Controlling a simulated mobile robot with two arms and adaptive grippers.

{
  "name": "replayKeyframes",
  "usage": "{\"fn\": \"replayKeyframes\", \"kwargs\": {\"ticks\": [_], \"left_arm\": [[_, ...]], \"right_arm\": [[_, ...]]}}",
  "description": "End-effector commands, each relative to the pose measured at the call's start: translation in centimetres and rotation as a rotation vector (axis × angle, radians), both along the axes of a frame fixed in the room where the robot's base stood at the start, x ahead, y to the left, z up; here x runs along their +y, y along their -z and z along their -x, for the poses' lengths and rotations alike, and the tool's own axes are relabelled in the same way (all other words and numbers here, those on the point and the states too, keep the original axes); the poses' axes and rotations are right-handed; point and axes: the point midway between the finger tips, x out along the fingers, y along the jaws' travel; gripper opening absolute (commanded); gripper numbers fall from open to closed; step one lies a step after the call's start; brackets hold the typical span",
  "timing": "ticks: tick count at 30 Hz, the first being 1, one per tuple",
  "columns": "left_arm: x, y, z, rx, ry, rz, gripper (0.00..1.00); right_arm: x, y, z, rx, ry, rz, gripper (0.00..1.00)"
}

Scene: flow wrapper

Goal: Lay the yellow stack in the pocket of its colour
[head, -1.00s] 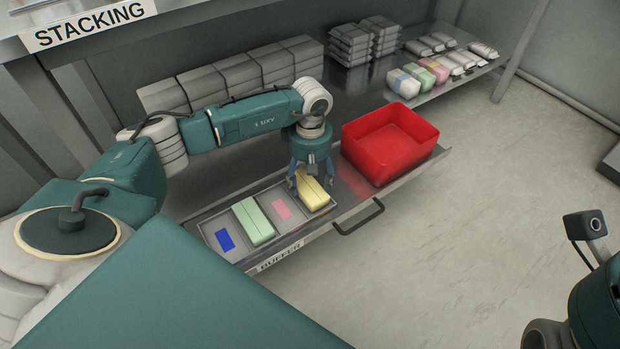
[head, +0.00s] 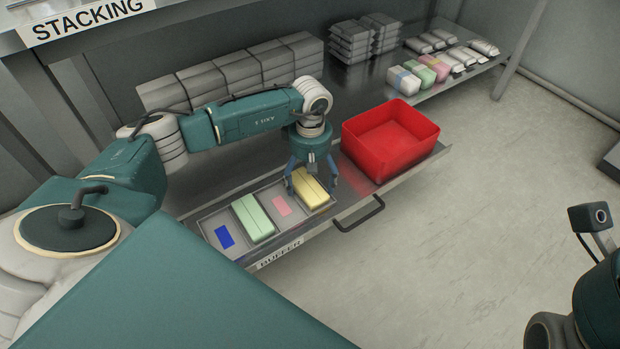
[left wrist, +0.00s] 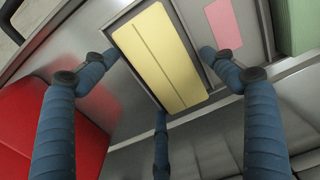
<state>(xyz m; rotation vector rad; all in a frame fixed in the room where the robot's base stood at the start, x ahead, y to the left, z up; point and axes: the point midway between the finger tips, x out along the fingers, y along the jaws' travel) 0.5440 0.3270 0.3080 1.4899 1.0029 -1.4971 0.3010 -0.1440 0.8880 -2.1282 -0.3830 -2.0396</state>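The yellow stack (head: 310,192) lies in the right end pocket of the buffer tray (head: 206,217). It covers the pocket floor, so that pocket's colour mark is hidden. My left gripper (head: 312,183) is right above the stack, pointing down.
A green stack (head: 252,219) lies between the pockets with the blue mark (head: 224,237) and the pink mark (head: 282,206). A red bin (head: 390,143) stands right of the tray. Grey stacks (head: 235,75) line the back. Wrapped packs (head: 430,70) lie farther right.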

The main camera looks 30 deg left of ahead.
Motion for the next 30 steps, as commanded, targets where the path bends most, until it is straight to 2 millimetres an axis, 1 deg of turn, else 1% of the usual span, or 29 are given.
{"fn": "replayKeyframes", "kwargs": {"ticks": [8,11,14,21,24,27,30], "left_arm": [[0.0,-0.1,0.0,0.000,0.000,0.000,0.87],[0.0,-0.7,-0.1,-0.001,0.000,-0.001,0.87],[0.1,-2.2,-0.1,-0.004,0.000,-0.001,0.87],[0.0,-7.4,-0.2,-0.005,0.000,0.000,0.87],[0.0,-9.3,-0.2,-0.003,0.000,0.000,0.87],[0.0,-10.7,-0.2,-0.002,-0.001,0.000,0.87],[0.0,-11.5,-0.1,-0.001,0.000,0.000,0.87]], "right_arm": [[-0.1,-0.1,0.1,-0.004,0.001,-0.001,0.87],[-0.1,-0.1,0.1,-0.004,0.001,-0.001,0.87],[-0.1,-0.1,0.1,-0.003,0.001,-0.001,0.87],[0.0,0.0,0.0,-0.002,0.001,-0.001,0.87],[0.0,0.0,0.0,-0.002,0.001,-0.001,0.87],[0.0,0.0,0.0,-0.001,0.001,0.000,0.87],[0.0,0.0,0.0,-0.001,0.001,0.000,0.87]]}}
